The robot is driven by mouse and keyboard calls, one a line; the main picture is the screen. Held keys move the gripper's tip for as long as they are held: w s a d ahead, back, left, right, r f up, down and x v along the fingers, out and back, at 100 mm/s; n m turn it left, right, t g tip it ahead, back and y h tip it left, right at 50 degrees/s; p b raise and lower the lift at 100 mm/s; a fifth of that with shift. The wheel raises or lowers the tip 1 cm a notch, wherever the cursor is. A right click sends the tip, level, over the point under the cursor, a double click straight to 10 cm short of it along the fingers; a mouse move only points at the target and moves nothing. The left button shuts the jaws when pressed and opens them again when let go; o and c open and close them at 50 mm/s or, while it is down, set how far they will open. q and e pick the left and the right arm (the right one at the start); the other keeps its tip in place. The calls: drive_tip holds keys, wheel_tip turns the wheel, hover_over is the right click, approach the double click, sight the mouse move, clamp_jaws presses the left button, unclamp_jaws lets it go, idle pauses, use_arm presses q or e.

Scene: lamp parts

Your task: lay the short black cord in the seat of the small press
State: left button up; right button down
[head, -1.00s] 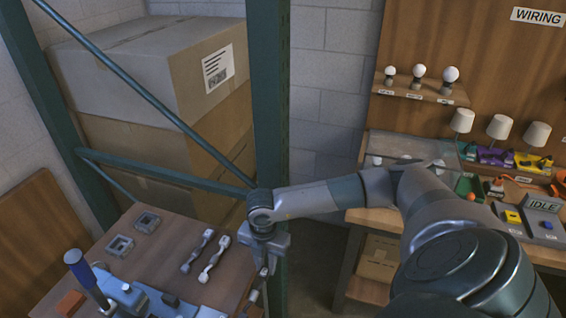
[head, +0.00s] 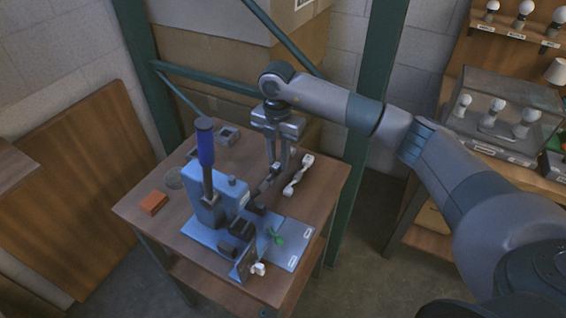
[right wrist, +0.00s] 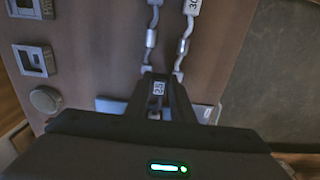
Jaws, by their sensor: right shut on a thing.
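The small press (head: 207,205) is blue with a tall dark-blue-handled lever and stands on the wooden table. Its dark block (head: 240,228), where the seat appears to be, is at the front of its base. My right gripper (head: 276,166) is above the table, behind and to the right of the press. It is shut on a dark piece, seemingly the short black cord (head: 264,186), which hangs toward the press. In the right wrist view a small tag "25" (right wrist: 158,88) shows between the fingers. The cord's ends are hard to make out. My left gripper is out of view.
A pale cord (head: 298,175) lies right of my gripper; the wrist view shows two pale cords on the table. Square grey frames (head: 228,135) lie at the back, an orange block (head: 153,202) at left. A green piece (head: 275,236) is on the press plate. A shelf post (head: 372,110) stands behind.

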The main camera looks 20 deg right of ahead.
sight(258, 192)
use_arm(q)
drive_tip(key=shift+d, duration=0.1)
use_arm(e)
drive_tip(key=shift+d, duration=0.15)
